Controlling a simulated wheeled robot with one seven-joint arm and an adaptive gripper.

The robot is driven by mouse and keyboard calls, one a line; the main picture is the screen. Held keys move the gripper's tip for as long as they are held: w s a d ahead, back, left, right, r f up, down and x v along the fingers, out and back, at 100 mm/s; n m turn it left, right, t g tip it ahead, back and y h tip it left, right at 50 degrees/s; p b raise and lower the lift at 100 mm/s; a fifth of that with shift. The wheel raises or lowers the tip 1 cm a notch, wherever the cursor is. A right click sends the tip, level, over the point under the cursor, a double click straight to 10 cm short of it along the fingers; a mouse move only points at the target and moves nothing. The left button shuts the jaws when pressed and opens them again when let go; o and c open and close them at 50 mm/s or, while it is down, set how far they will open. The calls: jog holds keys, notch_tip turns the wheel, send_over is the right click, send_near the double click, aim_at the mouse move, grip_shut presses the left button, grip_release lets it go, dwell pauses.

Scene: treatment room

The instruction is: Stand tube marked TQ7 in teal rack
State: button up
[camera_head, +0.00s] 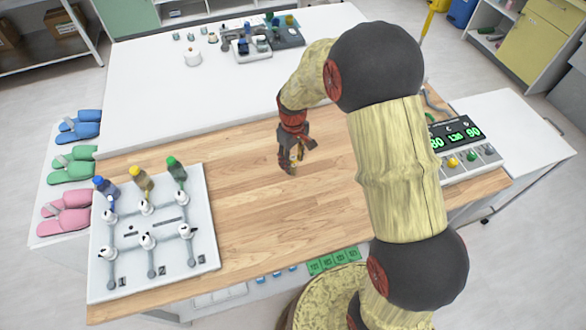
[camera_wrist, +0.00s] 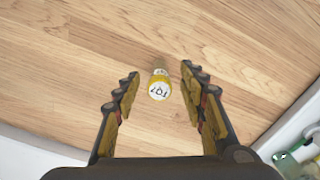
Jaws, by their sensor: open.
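The tube marked TQ7 (camera_wrist: 159,88) shows in the wrist view with a white labelled top and a yellow band. It appears upright on the wooden table top, seen from above. My gripper (camera_wrist: 160,92) is open, with its fingers on either side of the tube and gaps on both sides. In the head view my gripper (camera_head: 292,168) points down over the middle of the wooden top, and the tube is not clearly visible there. I cannot make out a teal rack for certain in either view.
A white valve board (camera_head: 150,240) with several capped bottles stands at the left. A dark tray (camera_head: 290,38) with small items sits on the white table (camera_head: 150,75) at the back. A device with green digits (camera_head: 455,137) stands at the right. The wood around my gripper is clear.

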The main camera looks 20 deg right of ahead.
jog(key=shift+f, duration=0.45)
jog(key=shift+c, duration=0.9)
grip_shut()
